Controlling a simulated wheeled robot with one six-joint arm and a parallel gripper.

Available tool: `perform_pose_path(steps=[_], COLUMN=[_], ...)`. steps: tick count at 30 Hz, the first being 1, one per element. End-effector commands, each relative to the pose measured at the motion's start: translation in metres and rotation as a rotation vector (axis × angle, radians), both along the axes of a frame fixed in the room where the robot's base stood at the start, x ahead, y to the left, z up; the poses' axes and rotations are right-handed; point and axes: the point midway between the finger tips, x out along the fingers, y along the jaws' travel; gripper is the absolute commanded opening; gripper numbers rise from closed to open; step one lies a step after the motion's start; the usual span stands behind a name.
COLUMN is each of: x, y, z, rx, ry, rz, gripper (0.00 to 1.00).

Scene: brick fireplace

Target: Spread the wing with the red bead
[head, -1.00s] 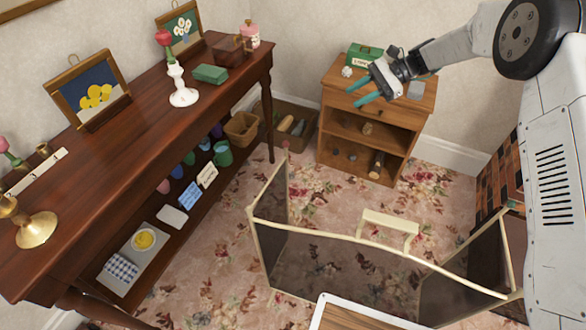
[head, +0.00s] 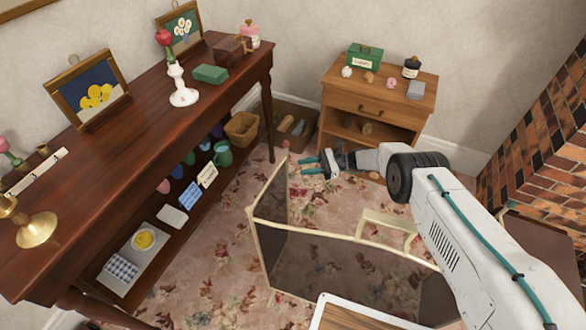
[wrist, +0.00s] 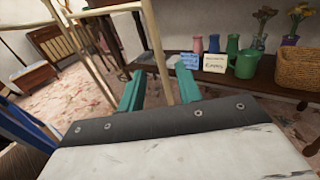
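A folding fire screen with a cream frame and dark mesh stands on the carpet, its centre panel (head: 340,270) facing me. Its left wing (head: 273,205) is folded back, away from me. A small reddish spot, apparently the red bead (head: 286,144), shows at that wing's far top corner. The right wing is mostly hidden behind my arm. My gripper (head: 305,166), with teal fingers, is open just right of the left wing's far edge. In the wrist view, a cream post (wrist: 158,50) shows between the open fingers (wrist: 160,88); I cannot tell whether they touch it.
A long wooden table (head: 130,150) with a lower shelf of vases and cards runs along the left. A small wooden cabinet (head: 375,105) stands behind my gripper. A brick fireplace (head: 540,140) is at the right. Patterned carpet (head: 215,265) is clear between table and screen.

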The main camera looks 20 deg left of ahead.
Motion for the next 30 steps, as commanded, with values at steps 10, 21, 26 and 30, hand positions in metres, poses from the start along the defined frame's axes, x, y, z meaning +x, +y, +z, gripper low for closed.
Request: perform_pose_path(steps=[10, 21, 26, 30], x=[-0.024, -0.026, -0.026, -0.027], y=[0.041, 0.045, 0.045, 0.045], z=[0.001, 0.001, 0.001, 0.0], rx=[0.0, -0.001, -0.001, -0.001], ry=[0.0, -0.001, -0.001, -0.001], rz=[0.001, 0.0, 0.0, 0.001], gripper=[0.34, 0.26, 0.0, 0.0])
